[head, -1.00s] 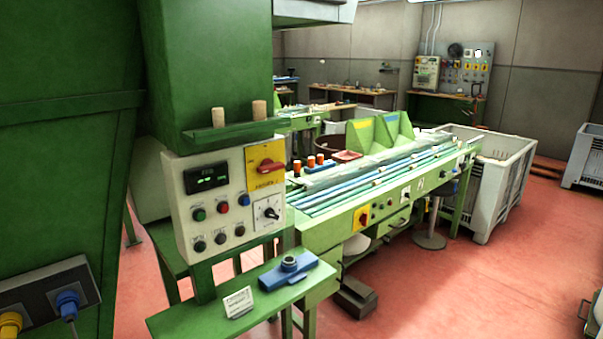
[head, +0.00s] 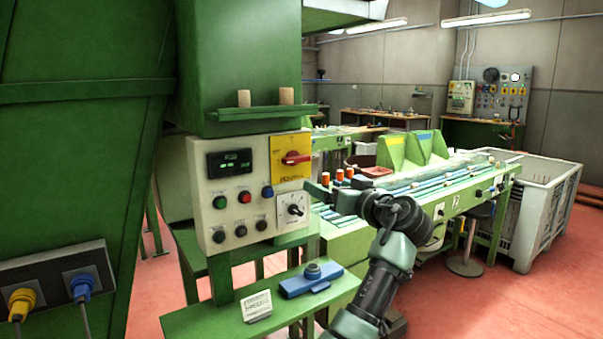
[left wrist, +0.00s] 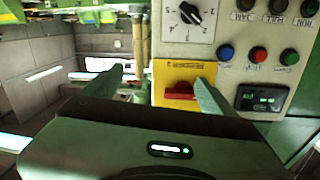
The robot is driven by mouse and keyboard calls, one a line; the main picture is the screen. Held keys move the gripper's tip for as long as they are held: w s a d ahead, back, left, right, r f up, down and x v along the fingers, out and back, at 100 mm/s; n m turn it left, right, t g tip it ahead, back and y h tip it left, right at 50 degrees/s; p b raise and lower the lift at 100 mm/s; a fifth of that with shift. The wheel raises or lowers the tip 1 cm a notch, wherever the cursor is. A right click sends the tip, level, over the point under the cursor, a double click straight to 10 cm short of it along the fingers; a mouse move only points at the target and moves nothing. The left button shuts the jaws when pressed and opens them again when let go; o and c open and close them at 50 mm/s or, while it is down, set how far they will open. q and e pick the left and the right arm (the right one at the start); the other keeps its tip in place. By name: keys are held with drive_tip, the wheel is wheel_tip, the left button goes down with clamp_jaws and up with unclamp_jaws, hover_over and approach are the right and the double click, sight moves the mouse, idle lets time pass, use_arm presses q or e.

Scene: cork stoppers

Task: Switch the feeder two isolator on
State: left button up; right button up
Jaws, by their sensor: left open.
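The isolator is a yellow plate (head: 290,146) with a red rotary handle (head: 296,158), at the upper right of the cream control panel. The handle lies about horizontal; the plate's label is too small to read surely. My left gripper (head: 317,187) is just right of and below the isolator, in front of the panel's right edge. In the left wrist view, which shows the panel upside down, the open fingers (left wrist: 158,76) point towards the panel. The red handle (left wrist: 180,91) shows between them, closer to the right finger, which covers part of the plate. My right gripper is not seen.
The cream panel (head: 205,205) also carries a display (head: 229,162), coloured buttons and a black selector knob (head: 295,209). A green shelf (head: 262,113) with two corks juts out above. A blue fixture (head: 311,281) and a card (head: 257,306) sit on the ledge below.

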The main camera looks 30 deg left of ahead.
sight(299, 159)
use_arm(q)
drive_tip(key=s+a+r+n+g+y, duration=0.1)
drive_tip(key=s+a+r+n, duration=0.1)
drive_tip(key=s+r+n, duration=0.3)
drive_tip(key=w+a, duration=0.1)
drive_tip(key=w+a+m+p, duration=0.1)
drive_tip(key=a, duration=0.1)
drive_tip(key=w+a+m, duration=0.1)
drive_tip(key=w+a, duration=0.1)
drive_tip(key=shift+r+p, duration=0.4)
drive_tip(key=shift+w+a+f, duration=0.15)
drive_tip(key=shift+w+a, duration=0.1)
drive_tip(key=shift+a, duration=0.3)
drive_tip(key=c, duration=1.4)
drive_tip(key=shift+o, duration=0.2)
